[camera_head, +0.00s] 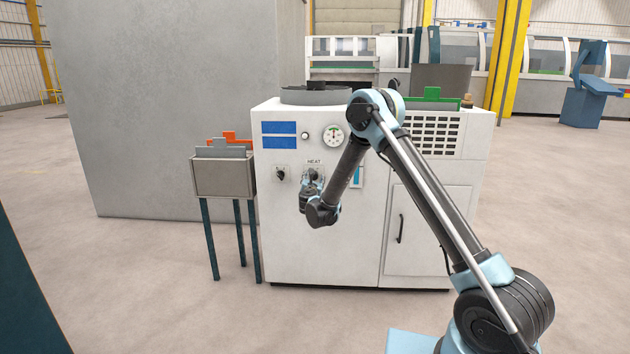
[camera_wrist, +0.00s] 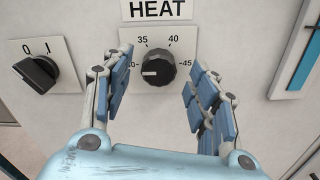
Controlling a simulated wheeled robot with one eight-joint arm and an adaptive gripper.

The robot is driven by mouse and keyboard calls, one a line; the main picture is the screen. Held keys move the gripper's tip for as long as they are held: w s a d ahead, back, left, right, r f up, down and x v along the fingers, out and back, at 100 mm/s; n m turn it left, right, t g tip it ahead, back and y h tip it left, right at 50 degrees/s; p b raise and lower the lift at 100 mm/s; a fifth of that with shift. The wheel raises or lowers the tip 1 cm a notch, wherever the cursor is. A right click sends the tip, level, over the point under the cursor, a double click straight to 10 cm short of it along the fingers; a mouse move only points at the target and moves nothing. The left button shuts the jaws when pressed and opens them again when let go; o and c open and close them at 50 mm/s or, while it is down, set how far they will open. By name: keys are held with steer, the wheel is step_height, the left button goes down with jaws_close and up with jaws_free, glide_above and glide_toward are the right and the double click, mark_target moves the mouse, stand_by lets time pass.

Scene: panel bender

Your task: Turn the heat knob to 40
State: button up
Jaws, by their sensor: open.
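The heat knob (camera_wrist: 158,67) is a round black knob on a white plate under the HEAT label (camera_wrist: 157,9). Its white pointer line points left, toward a mark whose number is partly hidden by my left finger and ends in 0. The marks 35, 40 and 45 run over the top to the right. My gripper (camera_wrist: 160,80) is open, with one blue-padded finger on each side of the knob and visible gaps to it. In the head view my gripper (camera_head: 311,188) is in front of the knob and hides most of it.
A black 0/1 switch (camera_wrist: 37,72) sits left of the knob. A blue-and-white strip (camera_wrist: 306,60) is at the right. In the head view, a round gauge (camera_head: 333,136) is above on the white cabinet (camera_head: 330,258). A grey bin on legs (camera_head: 222,176) stands left.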

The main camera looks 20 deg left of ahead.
steer(key=shift+x, duration=1.25)
steer(key=shift+c, duration=0.3)
steer(key=c, duration=1)
